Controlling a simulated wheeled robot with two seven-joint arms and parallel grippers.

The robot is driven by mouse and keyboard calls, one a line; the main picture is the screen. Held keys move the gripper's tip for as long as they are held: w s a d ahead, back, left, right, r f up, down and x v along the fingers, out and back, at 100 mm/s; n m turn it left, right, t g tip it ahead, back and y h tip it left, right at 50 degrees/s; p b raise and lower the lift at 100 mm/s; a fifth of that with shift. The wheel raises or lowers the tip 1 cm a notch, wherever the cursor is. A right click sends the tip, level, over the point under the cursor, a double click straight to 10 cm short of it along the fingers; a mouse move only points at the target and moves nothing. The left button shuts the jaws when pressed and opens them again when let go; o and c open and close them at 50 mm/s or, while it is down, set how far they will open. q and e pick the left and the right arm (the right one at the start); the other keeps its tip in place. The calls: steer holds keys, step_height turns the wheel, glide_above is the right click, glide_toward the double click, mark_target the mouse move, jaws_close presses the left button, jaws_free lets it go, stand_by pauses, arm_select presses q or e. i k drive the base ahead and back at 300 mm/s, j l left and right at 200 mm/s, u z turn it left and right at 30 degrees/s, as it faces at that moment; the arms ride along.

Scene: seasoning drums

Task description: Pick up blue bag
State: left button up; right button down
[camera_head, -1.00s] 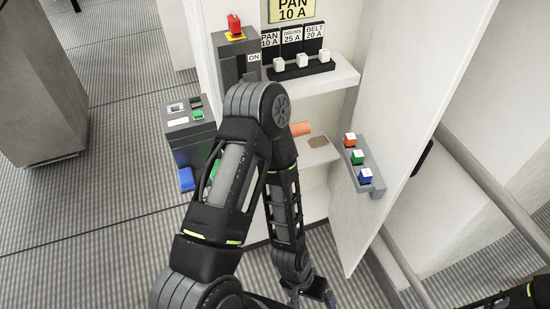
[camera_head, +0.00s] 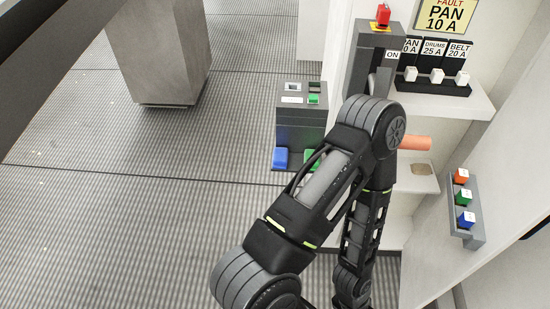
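Nothing in the head view is clearly shaped like a bag. A small blue block (camera_head: 281,158) sits at the foot of a dark grey box (camera_head: 301,115), with a green piece (camera_head: 312,158) beside it, partly hidden by my arm. My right gripper is not in view either.
A cabinet shelf (camera_head: 480,100) holds three white-tipped switches under labels. A red switch (camera_head: 383,15) tops a grey box. An orange cylinder (camera_head: 415,143) lies behind my arm. The floor at left is clear around a pale pillar (camera_head: 160,50).

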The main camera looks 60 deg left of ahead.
mark_target(280, 156)
steer(key=u, duration=1.95)
